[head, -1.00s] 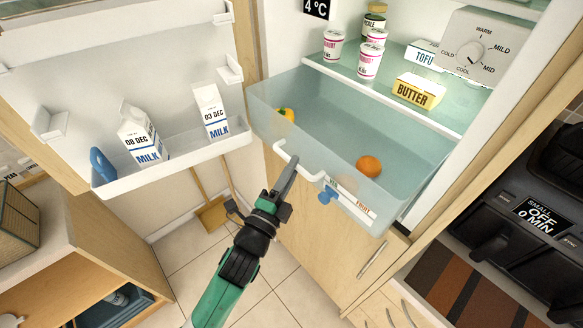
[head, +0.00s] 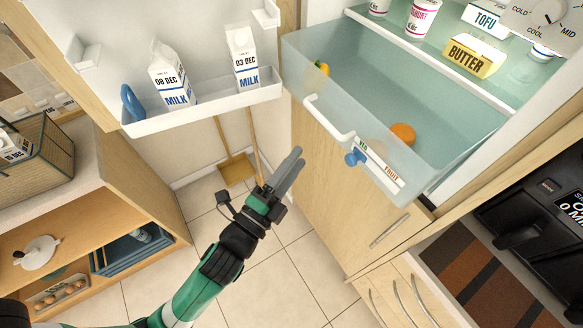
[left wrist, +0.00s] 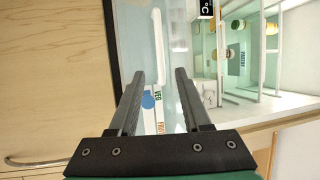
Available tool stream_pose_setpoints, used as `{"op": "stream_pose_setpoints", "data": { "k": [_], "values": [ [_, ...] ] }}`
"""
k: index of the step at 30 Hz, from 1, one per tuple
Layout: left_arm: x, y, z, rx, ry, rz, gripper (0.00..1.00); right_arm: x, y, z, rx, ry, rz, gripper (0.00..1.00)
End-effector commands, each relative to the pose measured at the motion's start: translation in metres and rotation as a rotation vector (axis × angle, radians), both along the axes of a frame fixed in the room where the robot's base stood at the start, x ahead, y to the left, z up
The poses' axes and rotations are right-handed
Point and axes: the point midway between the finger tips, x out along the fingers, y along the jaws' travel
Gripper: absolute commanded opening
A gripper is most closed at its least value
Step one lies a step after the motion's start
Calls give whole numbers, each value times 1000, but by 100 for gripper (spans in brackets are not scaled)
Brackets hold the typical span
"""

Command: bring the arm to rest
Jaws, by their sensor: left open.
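My left gripper (head: 285,174) is open and empty in the head view. It hangs in free space over the floor, below and left of the drawer's white handle (head: 329,119), apart from it. In the left wrist view the two fingers (left wrist: 157,92) stand apart with nothing between them but the view of the drawer front behind. My left arm, green and black, reaches up from the bottom left in the head view. My right gripper is not in view.
The clear fridge drawer (head: 300,62) is pulled out, holding an orange (head: 402,134) and a yellow item (head: 322,68). The open fridge door's shelf (head: 205,107) carries two milk cartons. A shelf unit (head: 130,190) stands left. Floor below my gripper is clear.

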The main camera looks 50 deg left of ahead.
Motion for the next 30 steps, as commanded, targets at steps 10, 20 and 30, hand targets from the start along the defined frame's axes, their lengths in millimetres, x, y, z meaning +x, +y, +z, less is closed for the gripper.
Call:
{"op": "stream_pose_setpoints", "data": {
  "k": [10,20,30],
  "values": [
    [-11,-2,-1,0,0,1,48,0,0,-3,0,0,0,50],
    [-11,-2,-1,0,0,1,48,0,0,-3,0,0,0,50],
    [16,-5,167,-47,-320,-21,48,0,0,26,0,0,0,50]
  ]
}}
